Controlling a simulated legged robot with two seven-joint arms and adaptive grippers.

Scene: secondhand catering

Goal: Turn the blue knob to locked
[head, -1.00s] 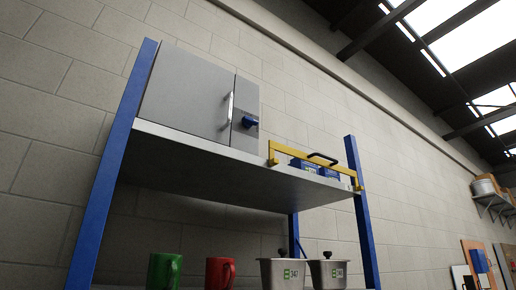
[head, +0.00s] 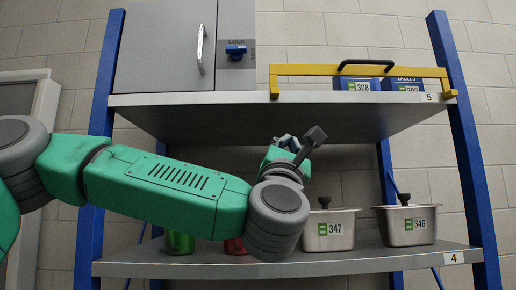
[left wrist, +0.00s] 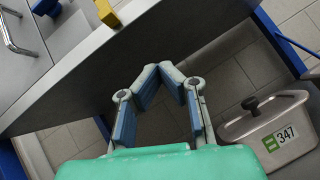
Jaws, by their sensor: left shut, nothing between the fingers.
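The blue knob (head: 236,50) is on the grey panel right of the cabinet door, on the upper shelf. "LOCK" is printed above it, and its grip looks roughly horizontal. In the left wrist view the knob (left wrist: 45,7) is cut by the top edge. The grey cabinet (head: 165,45) has a vertical metal handle (head: 200,50). My left gripper (head: 312,140) is shut and empty, below and right of the knob, apart from it, near the underside of the upper shelf. Its fingers (left wrist: 168,72) converge in the left wrist view. My right gripper is not in view.
The upper shelf (head: 200,99) overhangs my left gripper. A yellow rail (head: 300,70) runs along its front right, before blue boxes (head: 360,84). Lidded steel pans (head: 328,232) stand on the lower shelf. Green (head: 180,243) and red (head: 234,246) mugs are partly behind my arm.

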